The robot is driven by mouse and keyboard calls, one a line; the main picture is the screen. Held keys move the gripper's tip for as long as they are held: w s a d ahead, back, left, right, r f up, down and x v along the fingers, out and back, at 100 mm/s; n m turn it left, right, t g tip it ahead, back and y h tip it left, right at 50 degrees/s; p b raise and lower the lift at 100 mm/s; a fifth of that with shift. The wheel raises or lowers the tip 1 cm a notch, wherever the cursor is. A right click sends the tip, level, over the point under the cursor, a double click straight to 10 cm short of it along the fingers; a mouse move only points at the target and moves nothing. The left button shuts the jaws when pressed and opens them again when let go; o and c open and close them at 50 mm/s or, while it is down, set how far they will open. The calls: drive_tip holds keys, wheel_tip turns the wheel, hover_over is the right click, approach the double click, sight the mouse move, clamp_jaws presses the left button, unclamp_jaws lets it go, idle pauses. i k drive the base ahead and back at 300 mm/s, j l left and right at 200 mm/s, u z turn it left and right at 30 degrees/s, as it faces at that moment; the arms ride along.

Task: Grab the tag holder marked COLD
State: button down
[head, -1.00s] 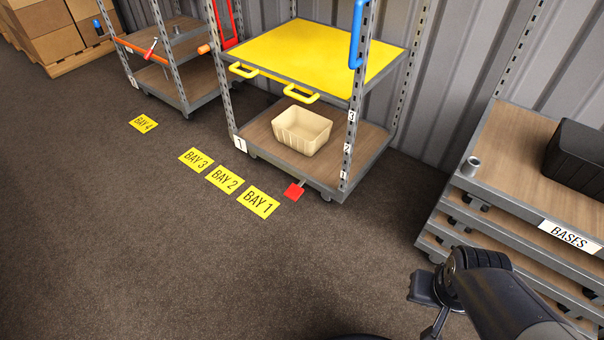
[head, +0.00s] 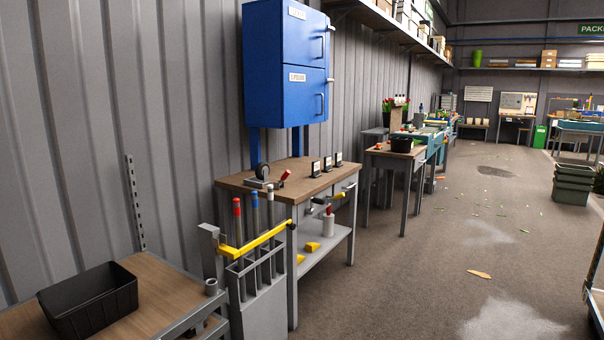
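Three small dark holders with white faces stand in a row on the wooden top of a workbench (head: 232,181): a near one (head: 315,169), a middle one (head: 327,164) and a far one (head: 338,159). They look like tag holders, but their markings are too small to read, so I cannot tell which says COLD. My gripper is not in view.
A blue two-door cabinet (head: 285,60) hangs above the bench. A grey rack (head: 258,300) with colour-topped posts and a yellow bar (head: 255,240) stands before it. A black crate (head: 90,300) sits at lower left. The floor (head: 430,270) to the right is largely open.

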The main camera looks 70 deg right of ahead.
sight(315, 164)
drive_tip(key=z, duration=2.35)
